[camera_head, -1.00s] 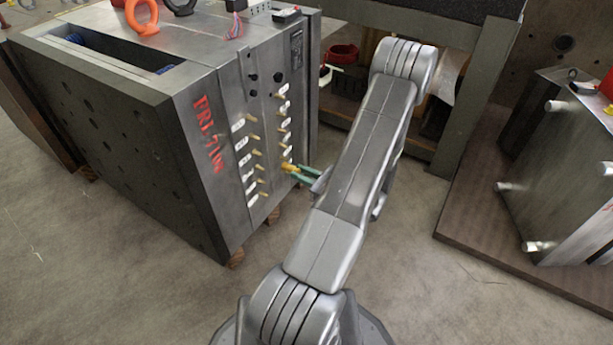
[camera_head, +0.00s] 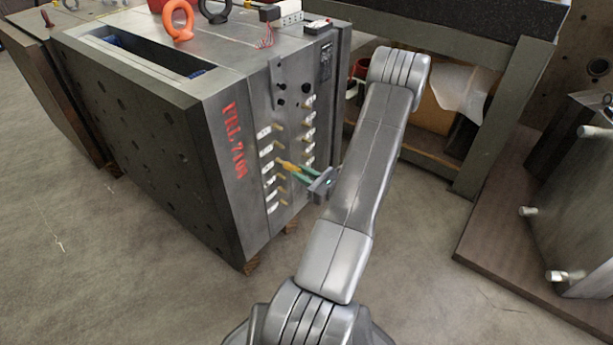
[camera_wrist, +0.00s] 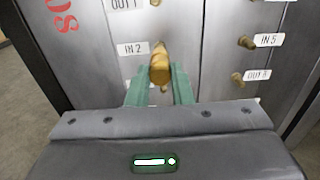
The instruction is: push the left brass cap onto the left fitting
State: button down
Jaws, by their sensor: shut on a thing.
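My gripper (camera_head: 300,172) has green fingers and is shut on a brass cap (camera_head: 286,165). The cap is in front of the left column of brass fittings on the steel mould block (camera_head: 150,150). In the wrist view the cap (camera_wrist: 160,68) sits between the green fingertips (camera_wrist: 160,82), pointing at the panel just right of the IN 2 label (camera_wrist: 133,49). The cap hides most of what is behind it, so I cannot tell whether it touches a fitting.
Other brass fittings stick out close by, such as those beside IN 5 (camera_wrist: 246,43) and OUT 5 (camera_wrist: 237,78). An orange lifting ring (camera_head: 178,20) stands on top of the block. A dark steel bench frame (camera_head: 490,125) stands behind my arm. The floor in front is clear.

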jog(key=shift+s+d, duration=0.2)
jog(key=shift+d, duration=0.1)
dwell(0.4)
jog(key=shift+w+a, duration=0.2)
jog(key=shift+a, duration=0.15)
dwell(0.6)
jog(key=shift+w+a+b, duration=0.25)
jog(key=shift+b, duration=0.05)
jog(key=shift+w+a, duration=0.1)
jog(key=shift+a, duration=0.15)
dwell(0.3)
jog(key=shift+w+a, duration=0.2)
jog(key=shift+a, duration=0.05)
jog(key=shift+w+a, duration=0.3)
jog(key=shift+a, duration=0.05)
dwell(0.4)
jog(key=c, duration=0.8)
grip_release()
